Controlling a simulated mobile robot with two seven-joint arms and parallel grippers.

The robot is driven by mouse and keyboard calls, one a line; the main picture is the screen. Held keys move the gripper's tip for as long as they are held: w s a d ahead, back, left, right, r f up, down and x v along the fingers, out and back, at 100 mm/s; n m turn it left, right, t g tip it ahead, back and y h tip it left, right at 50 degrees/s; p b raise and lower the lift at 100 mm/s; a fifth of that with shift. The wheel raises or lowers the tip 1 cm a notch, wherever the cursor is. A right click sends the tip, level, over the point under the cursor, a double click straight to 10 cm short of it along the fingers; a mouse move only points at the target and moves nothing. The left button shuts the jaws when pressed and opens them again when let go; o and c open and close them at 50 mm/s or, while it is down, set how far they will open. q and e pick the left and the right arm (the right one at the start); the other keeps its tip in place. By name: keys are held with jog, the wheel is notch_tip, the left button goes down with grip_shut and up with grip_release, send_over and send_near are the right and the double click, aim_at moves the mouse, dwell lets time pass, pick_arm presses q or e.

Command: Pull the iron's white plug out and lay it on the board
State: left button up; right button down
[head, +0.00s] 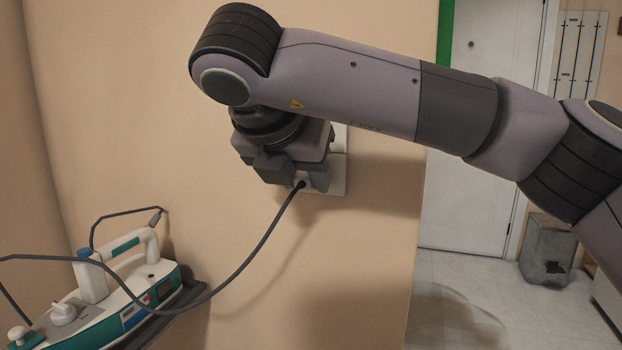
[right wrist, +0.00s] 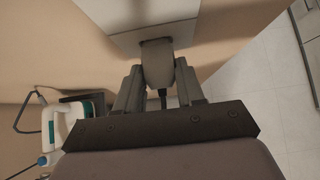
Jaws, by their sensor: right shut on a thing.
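In the head view my right gripper (head: 298,176) is shut on the plug at the socket plate (head: 338,178); the plug is mostly hidden by the fingers there. The grey cord (head: 253,250) hangs from the plug down to the left. The white and teal iron (head: 125,308) stands at the lower left and also shows in the right wrist view (right wrist: 56,130). The board (head: 184,312) shows only as a dark edge under the iron. My left gripper is out of view.
The beige wall (head: 130,100) is close behind the gripper and ends in a corner right of the socket. Beyond it are a white door (head: 475,170), a grey bin (head: 548,250) and open tiled floor (head: 470,300). The cord crosses in front of the iron.

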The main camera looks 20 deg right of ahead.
jog(key=shift+s+a+b, duration=0.5)
jog(key=shift+s, duration=0.3)
jog(key=shift+s+a+b, duration=0.3)
jog(key=shift+s+a, duration=0.4)
jog(key=shift+s, duration=0.35)
jog(key=shift+a, duration=0.1)
